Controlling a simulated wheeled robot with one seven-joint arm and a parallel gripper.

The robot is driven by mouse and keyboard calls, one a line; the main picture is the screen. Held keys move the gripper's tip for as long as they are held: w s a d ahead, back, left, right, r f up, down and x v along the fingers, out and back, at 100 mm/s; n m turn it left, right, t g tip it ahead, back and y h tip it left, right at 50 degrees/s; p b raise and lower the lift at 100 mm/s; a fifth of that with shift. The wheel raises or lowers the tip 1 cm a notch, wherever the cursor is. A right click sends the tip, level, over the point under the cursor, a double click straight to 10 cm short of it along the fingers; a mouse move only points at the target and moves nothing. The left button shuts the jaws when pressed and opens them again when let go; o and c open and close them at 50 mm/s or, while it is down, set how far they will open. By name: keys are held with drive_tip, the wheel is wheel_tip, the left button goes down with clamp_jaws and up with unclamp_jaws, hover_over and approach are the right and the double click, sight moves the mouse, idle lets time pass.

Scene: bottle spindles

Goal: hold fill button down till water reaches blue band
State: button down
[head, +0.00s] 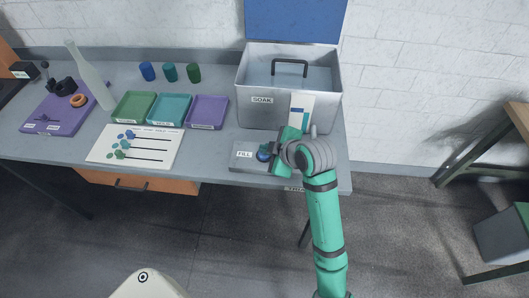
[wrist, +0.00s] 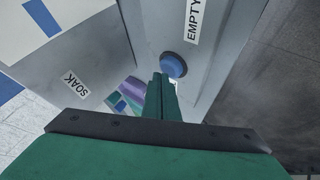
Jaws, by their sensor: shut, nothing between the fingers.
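The steel tank marked SOAK (head: 265,115) stands at the back right of the bench. A pale gauge strip (head: 301,103) with a dark blue band is on its front, and part of it shows in the wrist view (wrist: 72,10). I cannot tell the water level. A control box (head: 243,163) with a FILL label sits before the tank, a blue button (head: 263,154) right of the label. The wrist view shows a blue button (wrist: 174,62) near an EMPTY label. My gripper (head: 275,153) is shut and empty, its fingertips (wrist: 162,82) at the blue button. Contact or pressing is unclear.
Green (head: 134,107), teal (head: 169,109) and purple (head: 207,112) trays lie left of the tank. A white board with spindles (head: 150,157), a tall bottle (head: 90,76) and a purple tray (head: 50,122) are further left. Three cups stand behind. The bench's front edge is close.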

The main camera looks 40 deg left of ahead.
sight(266, 156)
drive_tip(key=shift+r, duration=0.5)
drive_tip(key=shift+d, duration=0.1)
drive_tip(key=shift+r, duration=2.5)
drive_tip(key=shift+w, duration=0.1)
